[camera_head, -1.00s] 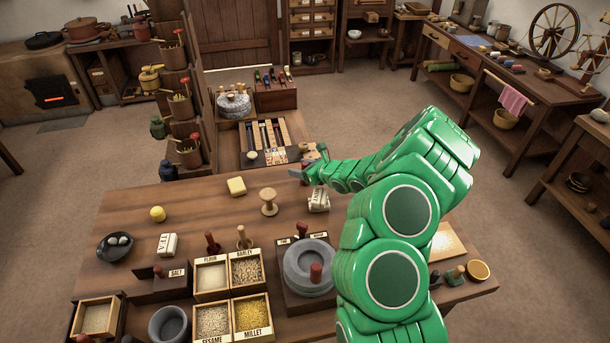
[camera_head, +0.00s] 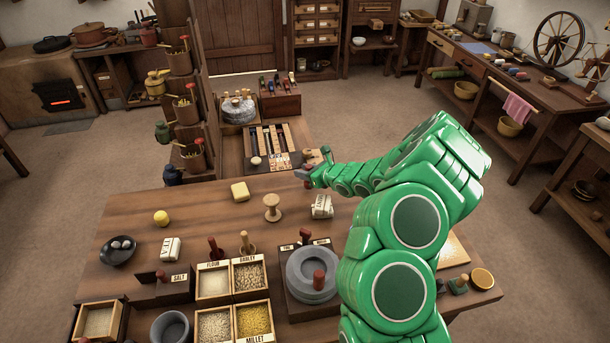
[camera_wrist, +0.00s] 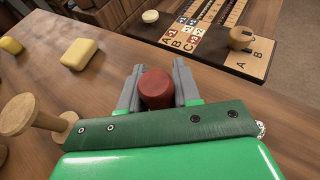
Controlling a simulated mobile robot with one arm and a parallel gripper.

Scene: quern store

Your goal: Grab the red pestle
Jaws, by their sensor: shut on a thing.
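The red pestle (camera_wrist: 156,90) stands out end-on between the two grey fingers of my gripper (camera_wrist: 156,72) in the wrist view. The fingers close on it from left and right, and its lower part is hidden. In the head view my gripper (camera_head: 307,177) is at the far edge of the wooden table (camera_head: 140,212), small and partly covered by my arm. I cannot tell there whether the pestle touches the table.
A wooden spool (camera_head: 272,207), a yellow block (camera_head: 240,191) and a white labelled block (camera_head: 322,206) stand near my gripper. A board with lettered tiles (camera_wrist: 190,30) lies beyond. Grain boxes (camera_head: 213,281) and a stone quern (camera_head: 312,275) fill the table's front.

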